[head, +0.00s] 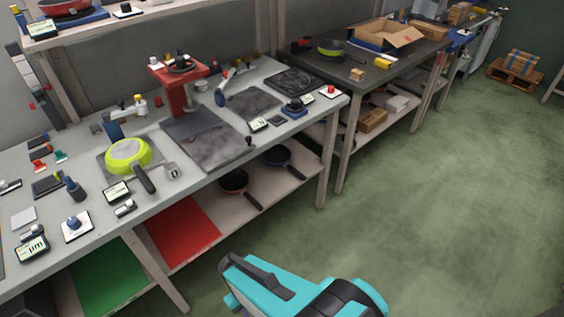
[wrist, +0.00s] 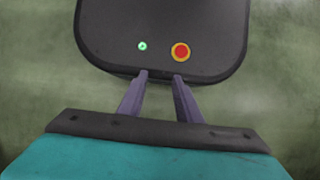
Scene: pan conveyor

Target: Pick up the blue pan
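The blue pan (head: 279,155) lies on the lower shelf of the long workbench in the head view, its dark handle pointing down and right. It looks dark blue, and the tabletop edge is close above it. My gripper (wrist: 160,82) shows in the wrist view with its two dark fingers apart and nothing between them. It points at a dark panel with a green light and a red button, probably part of my own base. The blue pan is not in the wrist view.
A red pan (head: 233,181) lies on the same shelf, left of the blue one. A lime-green pan (head: 127,153) is on the workbench top (head: 95,221). Bench legs (head: 323,180) flank the shelf. Green floor (head: 430,220) to the right is clear.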

